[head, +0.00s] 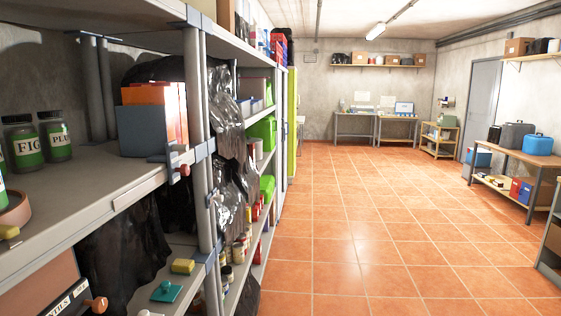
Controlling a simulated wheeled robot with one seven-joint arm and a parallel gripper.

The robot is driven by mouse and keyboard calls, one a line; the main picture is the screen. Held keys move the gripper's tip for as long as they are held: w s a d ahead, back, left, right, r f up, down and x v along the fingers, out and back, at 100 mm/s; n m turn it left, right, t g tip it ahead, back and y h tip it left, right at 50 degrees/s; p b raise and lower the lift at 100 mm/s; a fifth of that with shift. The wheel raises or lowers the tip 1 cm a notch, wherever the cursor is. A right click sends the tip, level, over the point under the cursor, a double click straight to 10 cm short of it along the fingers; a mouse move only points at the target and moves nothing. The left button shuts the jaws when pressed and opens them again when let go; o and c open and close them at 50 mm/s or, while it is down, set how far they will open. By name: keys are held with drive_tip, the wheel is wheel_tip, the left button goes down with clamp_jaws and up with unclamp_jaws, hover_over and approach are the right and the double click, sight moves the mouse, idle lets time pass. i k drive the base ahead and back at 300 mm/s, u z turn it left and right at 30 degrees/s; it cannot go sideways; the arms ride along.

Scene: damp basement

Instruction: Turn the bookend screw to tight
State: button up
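On the upper shelf at the left, a blue-grey bookend (142,131) stands against several orange books or boxes (160,97). A small red screw knob (184,170) sticks out at the shelf's front edge below it, on a blue-grey clamp. I cannot tell how tight the screw is. A second, orange-brown knob (97,304) shows lower down, at the bottom left, near a box with lettering. My gripper is not in view.
A post (201,150) rises right of the red knob. Black plastic sheeting hangs behind. The tiled floor (365,240) to the right is clear.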

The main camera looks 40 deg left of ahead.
sight(185, 169)
drive_tip(key=u, duration=0.35)
drive_tip(key=i, duration=0.8)
drive_tip(key=u, duration=0.75)
